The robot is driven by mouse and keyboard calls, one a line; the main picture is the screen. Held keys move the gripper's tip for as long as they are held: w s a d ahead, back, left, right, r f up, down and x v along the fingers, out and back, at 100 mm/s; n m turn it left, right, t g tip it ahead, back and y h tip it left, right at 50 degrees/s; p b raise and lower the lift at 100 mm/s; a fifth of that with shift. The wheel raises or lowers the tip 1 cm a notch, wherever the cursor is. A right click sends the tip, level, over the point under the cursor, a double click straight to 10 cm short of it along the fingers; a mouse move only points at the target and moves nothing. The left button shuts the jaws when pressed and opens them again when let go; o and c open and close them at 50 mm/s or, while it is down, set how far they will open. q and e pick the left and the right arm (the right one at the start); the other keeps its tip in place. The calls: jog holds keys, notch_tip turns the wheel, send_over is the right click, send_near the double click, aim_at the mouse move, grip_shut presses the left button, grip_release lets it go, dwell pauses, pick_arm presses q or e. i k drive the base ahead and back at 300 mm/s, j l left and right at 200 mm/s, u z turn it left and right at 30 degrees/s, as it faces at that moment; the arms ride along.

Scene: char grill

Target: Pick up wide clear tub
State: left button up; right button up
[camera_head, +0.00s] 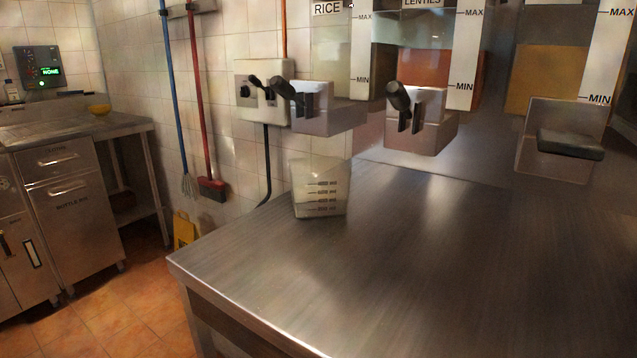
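A wide clear tub (320,190) with dark measuring marks on its front stands upright on the steel table, near the table's far left edge. It is see-through, and its lower part looks pale; I cannot tell whether it holds something. It stands below the rice dispenser. Neither of my grippers is in view, and nothing touches the tub.
The steel table (430,260) is clear in front and to the right. The rice dispenser (325,117), lentils dispenser (420,120) and another dispenser (562,140) overhang its back. At left are a counter (80,128), a red broom (212,188) and a yellow sign (184,230).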

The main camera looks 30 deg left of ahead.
aim_at(320, 186)
jog(key=j+z, duration=0.1)
jog(key=j, duration=1.15)
